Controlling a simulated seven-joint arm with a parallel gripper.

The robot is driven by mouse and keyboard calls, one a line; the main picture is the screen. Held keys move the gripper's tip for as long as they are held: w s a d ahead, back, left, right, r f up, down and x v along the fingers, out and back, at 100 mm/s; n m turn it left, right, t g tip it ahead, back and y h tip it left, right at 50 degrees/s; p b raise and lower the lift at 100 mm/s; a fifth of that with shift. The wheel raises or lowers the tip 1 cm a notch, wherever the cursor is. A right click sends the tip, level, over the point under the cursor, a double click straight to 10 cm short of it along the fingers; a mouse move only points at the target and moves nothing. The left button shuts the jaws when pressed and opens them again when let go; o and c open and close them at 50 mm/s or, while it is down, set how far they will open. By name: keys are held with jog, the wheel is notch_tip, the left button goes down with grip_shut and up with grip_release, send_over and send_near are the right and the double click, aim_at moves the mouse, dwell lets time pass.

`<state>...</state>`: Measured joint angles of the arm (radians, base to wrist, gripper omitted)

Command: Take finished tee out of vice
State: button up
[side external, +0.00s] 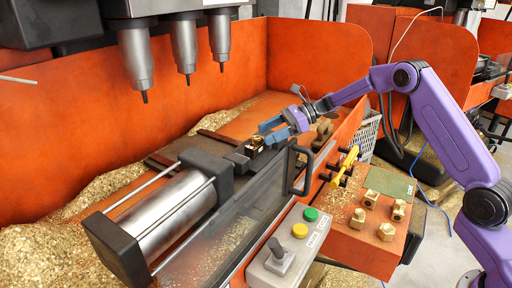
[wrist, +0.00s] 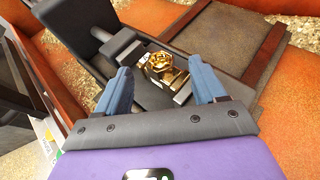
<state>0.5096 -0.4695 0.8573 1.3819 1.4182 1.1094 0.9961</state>
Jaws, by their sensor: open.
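The brass tee (wrist: 164,66) sits in the vice, between its dark jaws (wrist: 126,50), in the wrist view. In the side view the tee (side external: 256,143) is small and partly hidden by my gripper. My gripper (wrist: 160,88) is open, with one blue finger on each side of the tee in the picture. The fingers appear apart from the tee, and nothing is between them in their grip. In the side view my gripper (side external: 270,130) is just above and beside the vice, coming in from the right.
Several drill spindles (side external: 185,45) hang over the tray at the upper left. A clear guard with a black handle (side external: 300,170) stands in front of the vice. Brass parts (side external: 387,231) and a green pad (side external: 390,184) lie on the orange shelf at right. Brass chips (side external: 40,235) cover the tray.

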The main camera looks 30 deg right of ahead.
aim_at(256, 145)
jog(key=shift+x, duration=1.25)
jog(key=shift+c, duration=0.4)
grip_shut()
jog(key=shift+r, duration=0.1)
